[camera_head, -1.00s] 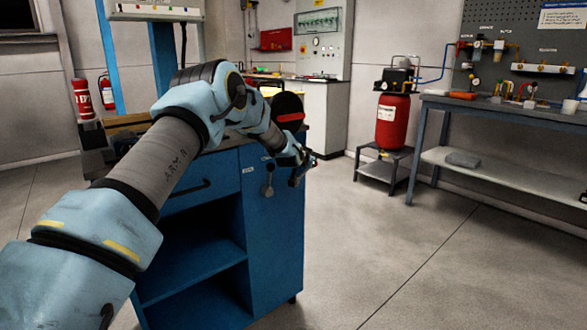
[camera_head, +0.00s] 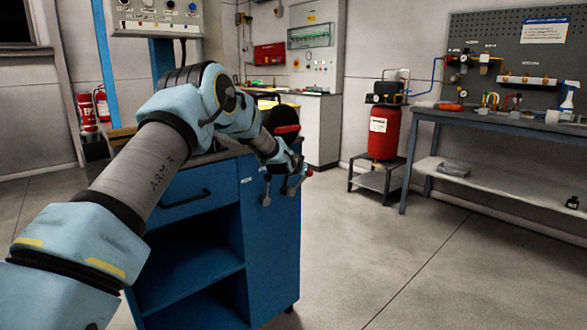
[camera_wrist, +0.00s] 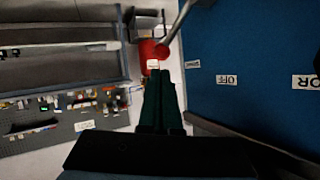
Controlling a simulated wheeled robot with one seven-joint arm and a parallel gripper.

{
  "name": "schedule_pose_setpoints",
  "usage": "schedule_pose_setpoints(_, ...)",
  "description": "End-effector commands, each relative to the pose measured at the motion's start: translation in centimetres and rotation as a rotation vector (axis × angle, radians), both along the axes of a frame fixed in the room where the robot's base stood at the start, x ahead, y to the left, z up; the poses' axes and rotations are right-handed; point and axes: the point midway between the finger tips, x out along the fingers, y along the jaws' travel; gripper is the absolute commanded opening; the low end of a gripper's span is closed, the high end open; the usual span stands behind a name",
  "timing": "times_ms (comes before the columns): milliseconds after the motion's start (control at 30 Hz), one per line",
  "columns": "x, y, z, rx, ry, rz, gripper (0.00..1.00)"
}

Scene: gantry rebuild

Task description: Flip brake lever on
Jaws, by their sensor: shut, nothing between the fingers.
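The brake lever (camera_head: 266,190) is a grey rod with a rounded end, hanging down on the blue cabinet's front face near its right edge. In the wrist view, a grey lever rod (camera_wrist: 178,25) slants in from the top, its rounded end just beyond my fingertips. An upside-down OFF label (camera_wrist: 228,80) sits on the blue panel to the right. My gripper (camera_wrist: 162,72) is shut and empty, its dark fingers side by side. In the head view my gripper (camera_head: 299,175) is at the cabinet's right front edge, right of the lever. Whether it touches the lever cannot be told.
The blue cabinet (camera_head: 185,268) has open shelves and a drawer handle. A red compressor tank (camera_head: 384,138) stands on a low stand behind. A workbench (camera_head: 480,117) is at right. The floor (camera_head: 370,260) right of the cabinet is clear.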

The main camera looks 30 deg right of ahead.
Motion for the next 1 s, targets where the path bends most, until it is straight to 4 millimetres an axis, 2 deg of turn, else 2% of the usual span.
schedule_pose_setpoints(500, -4.5, 5.4, 3.8, 0.000, -0.001, 0.002, 0.00)
schedule_pose_setpoints(700, -5.2, 6.2, 4.3, 0.000, 0.000, 0.001, 0.00)
schedule_pose_setpoints(1000, -5.3, 6.3, 4.4, 0.000, 0.000, 0.001, 0.00)
